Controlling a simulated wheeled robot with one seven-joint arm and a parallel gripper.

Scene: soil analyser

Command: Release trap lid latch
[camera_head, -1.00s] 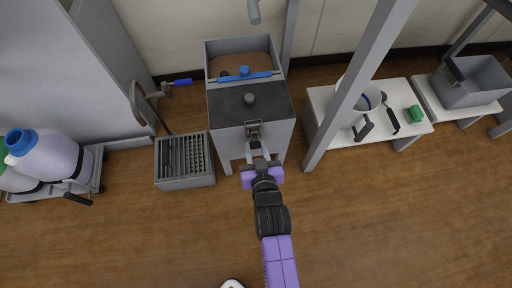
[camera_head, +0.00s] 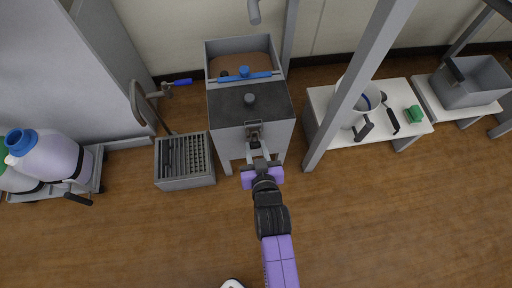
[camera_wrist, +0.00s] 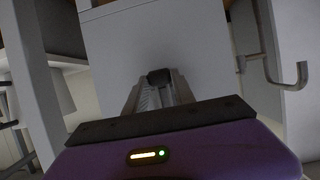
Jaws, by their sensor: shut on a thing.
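The trap (camera_head: 226,134) is a grey box with brown contents in its open rear part. Its dark lid (camera_head: 268,98) covers the front part and has a round knob on top. The lid latch (camera_head: 253,127) is a small metal piece on the front wall just under the lid's edge. My gripper (camera_head: 257,152) is at the front wall, just below the latch frame, with its fingers shut on a small dark piece, seemingly the latch's handle. In the wrist view my gripper (camera_wrist: 160,90) holds this dark latch piece (camera_wrist: 159,76) between its fingertips, in front of the pale wall.
A grey slotted crate (camera_head: 185,184) stands on the floor left of the trap. A blue-handled tap (camera_head: 182,82) is at the left. A grey post (camera_head: 345,95) and a white low table (camera_head: 409,124) with a bucket (camera_head: 352,106) stand to the right. The front floor is open.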

